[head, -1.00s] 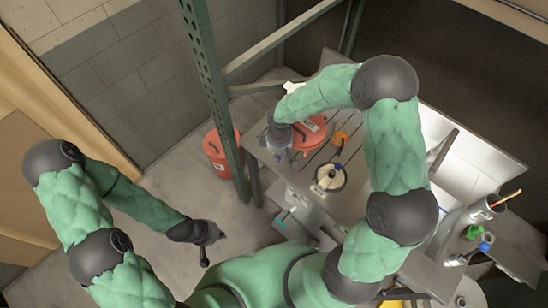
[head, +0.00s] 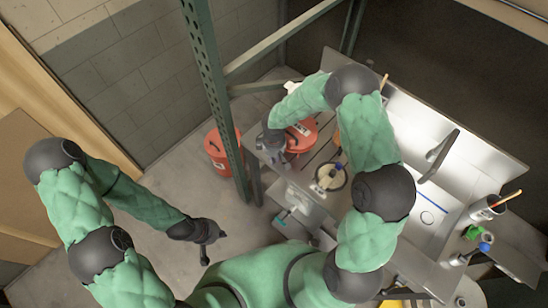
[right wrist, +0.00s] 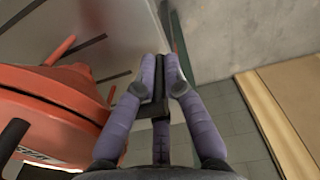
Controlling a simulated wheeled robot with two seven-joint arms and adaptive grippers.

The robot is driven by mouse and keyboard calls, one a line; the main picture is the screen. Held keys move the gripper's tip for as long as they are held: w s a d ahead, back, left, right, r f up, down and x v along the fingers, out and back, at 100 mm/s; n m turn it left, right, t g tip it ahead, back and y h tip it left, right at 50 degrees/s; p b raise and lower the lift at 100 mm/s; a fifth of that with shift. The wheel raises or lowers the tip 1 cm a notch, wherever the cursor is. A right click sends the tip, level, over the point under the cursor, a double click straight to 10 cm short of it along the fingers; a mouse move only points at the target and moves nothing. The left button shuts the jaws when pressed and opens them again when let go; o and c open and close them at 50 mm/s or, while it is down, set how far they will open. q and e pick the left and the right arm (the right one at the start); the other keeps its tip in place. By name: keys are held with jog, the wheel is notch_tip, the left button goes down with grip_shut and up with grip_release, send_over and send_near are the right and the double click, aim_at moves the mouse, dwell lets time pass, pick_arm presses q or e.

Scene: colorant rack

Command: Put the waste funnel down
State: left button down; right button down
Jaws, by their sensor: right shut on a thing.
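The waste funnel (head: 303,136) is a round red piece with a white label, at the left end of the metal bench in the head view. My right gripper (head: 272,152) is at its left side. In the right wrist view, the red funnel (right wrist: 55,95) fills the left. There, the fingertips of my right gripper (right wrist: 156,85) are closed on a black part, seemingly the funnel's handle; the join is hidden. I cannot tell whether the funnel touches the bench. My left gripper (head: 213,248) hangs low over the floor, empty, its fingers apart.
A red bucket (head: 216,150) stands on the floor left of the green post (head: 222,100). A round pale-lidded container (head: 330,177) sits on the bench right of the funnel. A sink (head: 428,215) and cups are further right. My right arm covers part of the bench.

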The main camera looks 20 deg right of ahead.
jog(key=c, duration=1.3)
grip_release()
notch_tip(320, 180, up, 12)
jog(key=shift+f, duration=0.2)
jog(key=s+a+f+m+y, duration=0.1)
jog(key=s+a+f+m, duration=0.1)
jog(key=s+f, duration=0.3)
jog(key=s+a+f+m+y, duration=0.1)
jog(key=s+a+f+m, duration=0.1)
jog(key=s+f+m, duration=0.3)
jog(key=s+a+f+m+y, duration=0.2)
jog(key=s+f+m, duration=0.1)
jog(key=s+f, duration=0.4)
jog(key=shift+s+a+f+m, duration=0.1)
jog(key=shift+s+a+m, duration=0.1)
jog(key=shift+s, duration=0.7)
jog(key=shift+s+a+f+m, duration=0.1)
jog(key=shift+s+m, duration=0.1)
jog(key=shift+s, duration=0.7)
